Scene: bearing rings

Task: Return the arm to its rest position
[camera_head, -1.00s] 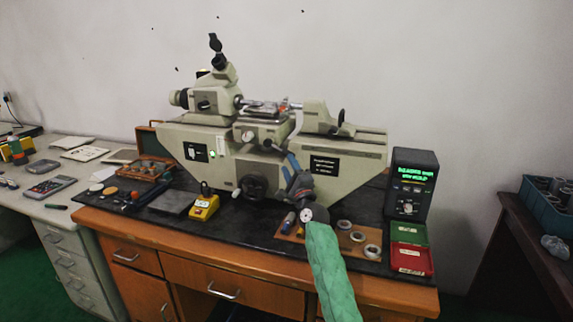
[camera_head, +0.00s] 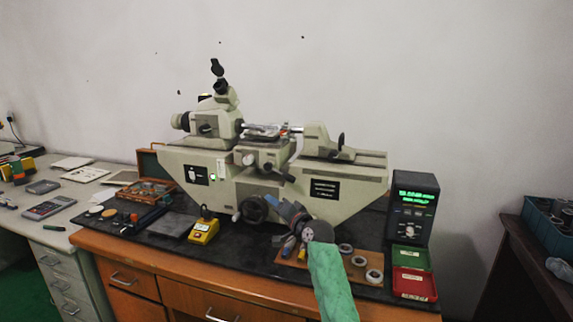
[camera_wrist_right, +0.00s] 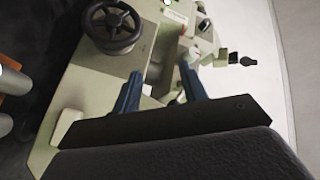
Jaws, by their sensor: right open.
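My right arm, in a green sleeve (camera_head: 333,285), comes in from the bottom of the head view. Its gripper (camera_head: 287,212) is in front of the lower body of the grey-green measuring machine (camera_head: 330,190). In the right wrist view the two blue fingers (camera_wrist_right: 160,92) stand apart with nothing between them. The machine's dark handwheel (camera_wrist_right: 112,27) shows beyond them. At the far left edge of the head view, a green, orange and yellow shape (camera_head: 17,170) may be part of my left arm, but its jaws cannot be made out.
Bearing rings (camera_head: 373,276) lie on a wooden board (camera_head: 330,264) beside my right arm. Red (camera_head: 415,284) and green (camera_head: 411,257) trays sit below a display box (camera_head: 413,205). A yellow block (camera_head: 204,232) stands on the black bench top. A blue crate (camera_head: 545,230) is at far right.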

